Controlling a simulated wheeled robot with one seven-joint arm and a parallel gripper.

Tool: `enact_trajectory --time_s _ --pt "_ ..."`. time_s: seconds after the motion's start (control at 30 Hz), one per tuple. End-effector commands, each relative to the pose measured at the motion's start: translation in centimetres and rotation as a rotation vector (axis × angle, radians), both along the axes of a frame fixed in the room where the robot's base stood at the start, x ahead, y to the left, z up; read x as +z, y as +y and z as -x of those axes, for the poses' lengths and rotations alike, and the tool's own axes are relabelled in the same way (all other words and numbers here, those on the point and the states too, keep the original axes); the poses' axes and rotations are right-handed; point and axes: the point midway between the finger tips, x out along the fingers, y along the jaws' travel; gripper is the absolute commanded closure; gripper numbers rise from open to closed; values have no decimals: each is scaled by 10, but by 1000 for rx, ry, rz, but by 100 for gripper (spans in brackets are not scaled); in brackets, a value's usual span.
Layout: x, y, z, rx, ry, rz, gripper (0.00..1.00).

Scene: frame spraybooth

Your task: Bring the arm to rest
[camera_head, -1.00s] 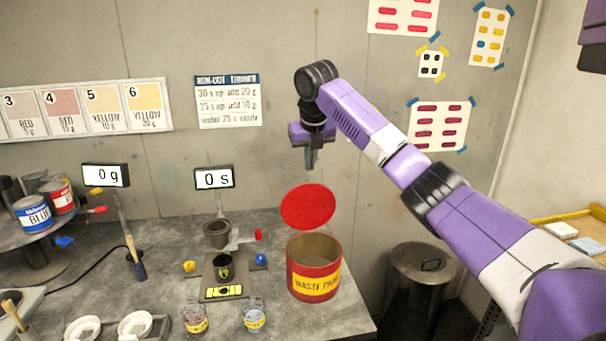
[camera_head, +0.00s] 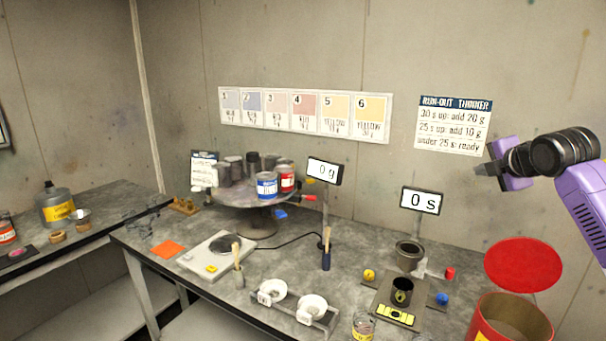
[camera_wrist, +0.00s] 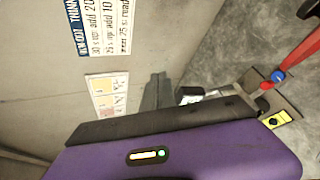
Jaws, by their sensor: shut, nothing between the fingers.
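My gripper (camera_head: 484,171) is at the right of the head view, raised in front of the back wall and pointing left. It is shut and empty. It is above the bench, near the lower edge of the run-out thinner sign (camera_head: 455,125). My purple arm reaches in from the right edge of the picture. In the wrist view my gripper's dark fingers (camera_wrist: 157,92) stand out past the purple body, close together, with the wall and sign behind them.
Below my gripper stand the timer display (camera_head: 423,200), the run-out cup (camera_head: 409,254) and the red waste paint bin (camera_head: 511,318) with its lid (camera_head: 523,265) raised. A turntable (camera_head: 252,196) of paint cans is further left. The air between it and my gripper is clear.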

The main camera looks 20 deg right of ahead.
Motion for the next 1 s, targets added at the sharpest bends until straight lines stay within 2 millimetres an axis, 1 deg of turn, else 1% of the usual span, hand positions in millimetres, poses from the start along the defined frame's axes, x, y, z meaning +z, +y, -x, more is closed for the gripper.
enact_trajectory --time_s 0.03,0.1,0.2,0.3,0.43,0.47,0.5,0.57,0.6,0.67,0.7,0.77,0.87,1.0 --pt "-10 21 -11 -1 -96 -81 100" --pt "-17 45 -22 -8 -227 -194 100" --pt "-28 80 -30 -14 -392 -357 100" --pt "-40 113 -31 -16 -533 -518 100" --pt "-59 153 -24 -22 -687 -723 100" --pt "-63 161 -20 -25 -718 -768 100" --pt "-70 174 -16 -28 -757 -830 100" --pt "-80 190 -7 -33 -813 -915 100" --pt "-87 200 0 -37 -847 -972 100" --pt "-98 216 11 -45 -893 -1053 100" --pt "-105 226 20 -51 -923 -1105 100" --pt "-117 240 33 -59 -961 -1180 100" --pt "-136 263 58 -77 -1017 -1293 100" --pt "-161 294 98 -103 -1075 -1433 100"
